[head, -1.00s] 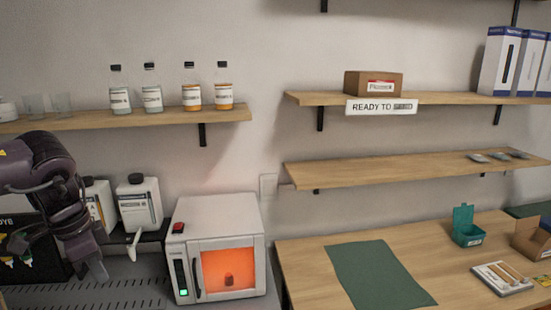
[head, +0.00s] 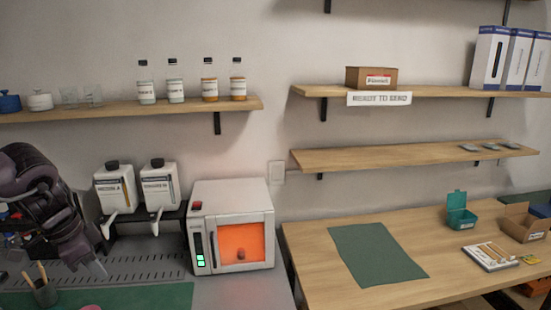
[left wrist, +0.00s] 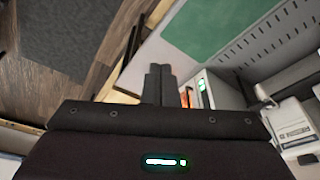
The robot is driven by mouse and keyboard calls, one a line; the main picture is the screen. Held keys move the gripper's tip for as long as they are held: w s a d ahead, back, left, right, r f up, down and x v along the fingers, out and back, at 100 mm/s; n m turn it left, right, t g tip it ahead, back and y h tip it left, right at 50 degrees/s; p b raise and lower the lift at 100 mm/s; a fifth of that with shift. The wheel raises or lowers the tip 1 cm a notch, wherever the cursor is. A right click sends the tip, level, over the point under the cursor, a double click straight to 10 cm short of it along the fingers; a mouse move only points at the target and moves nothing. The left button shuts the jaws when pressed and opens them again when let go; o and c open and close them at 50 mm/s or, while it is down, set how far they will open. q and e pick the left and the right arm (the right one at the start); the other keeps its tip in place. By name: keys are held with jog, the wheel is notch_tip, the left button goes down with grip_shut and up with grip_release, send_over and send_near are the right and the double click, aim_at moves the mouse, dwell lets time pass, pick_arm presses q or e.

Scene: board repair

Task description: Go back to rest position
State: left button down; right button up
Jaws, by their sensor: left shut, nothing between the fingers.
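My left gripper (head: 98,271) hangs at the left of the head view, over the grey perforated bench and in front of the white jugs. In the left wrist view its two fingers (left wrist: 157,84) are together, with nothing between them. My right gripper is in neither current view.
A white oven (head: 232,228) with a glowing orange window stands right of my left arm. White jugs (head: 115,188) stand behind the arm. The wooden table (head: 310,262) at right holds a dark green mat (head: 375,253).

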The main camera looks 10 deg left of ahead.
pick_arm(q)
jog(key=s+a+f+n+t, duration=0.2)
jog(key=a+f+n+t, duration=0.15)
jog(key=a+f, duration=1.3)
jog(key=s+a+f+n+t+y, duration=0.1)
jog(key=s+f, duration=0.5)
jog(key=f, duration=0.5)
jog(key=s+f+n+y, duration=0.1)
jog(key=s+f, duration=0.4)
jog(key=f, duration=0.6)
jog(key=s+d+f+n+g, duration=0.1)
jog(key=s+d+f, duration=0.5)
jog(key=f, duration=0.4)
jog(key=s+d+f+g, duration=0.1)
jog(key=s+d+f, duration=0.6)
jog(key=f, duration=0.2)
jog(key=s+d+f+g, duration=0.1)
jog(key=s+d+f, duration=0.2)
jog(key=d, duration=0.5)
jog(key=s+d+f+g, duration=0.1)
jog(key=s+d+f, duration=0.3)
jog(key=d, duration=0.5)
jog(key=s+d+f+g, duration=0.2)
jog(key=s+d, duration=0.4)
jog(key=d, duration=0.3)
jog(key=shift+s+f+m, duration=0.2)
jog(key=shift+f+m, duration=0.15)
jog(key=shift+f, duration=0.3)
